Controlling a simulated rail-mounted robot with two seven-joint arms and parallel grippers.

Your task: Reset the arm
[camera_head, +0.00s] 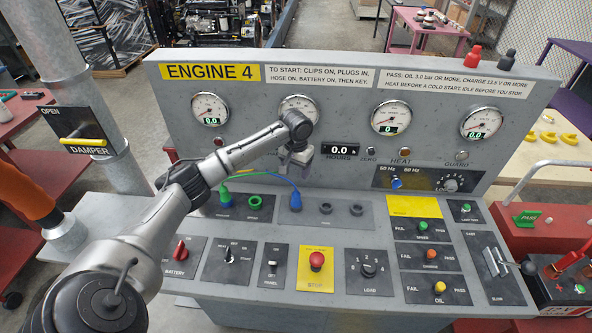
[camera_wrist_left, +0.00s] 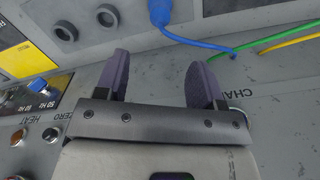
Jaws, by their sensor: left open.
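My left arm (camera_head: 175,200) reaches in from the left across the front of the engine 4 panel (camera_head: 350,85). My left gripper (camera_head: 293,168) hangs in front of the panel face, left of the hours display (camera_head: 340,150) and above a blue plug (camera_head: 296,202). In the left wrist view my left gripper (camera_wrist_left: 160,72) shows two dark fingers spread apart with nothing between them. The blue plug (camera_wrist_left: 160,12) lies beyond the fingertips there. My right gripper is not in view.
Blue and green cables (camera_head: 262,178) arch just below the gripper. The lower deck carries a red stop button (camera_head: 317,261), a battery switch (camera_head: 180,250) and a lever (camera_head: 495,262). A damper handle (camera_head: 83,142) sits at left. Red and black clips (camera_head: 571,258) lie at right.

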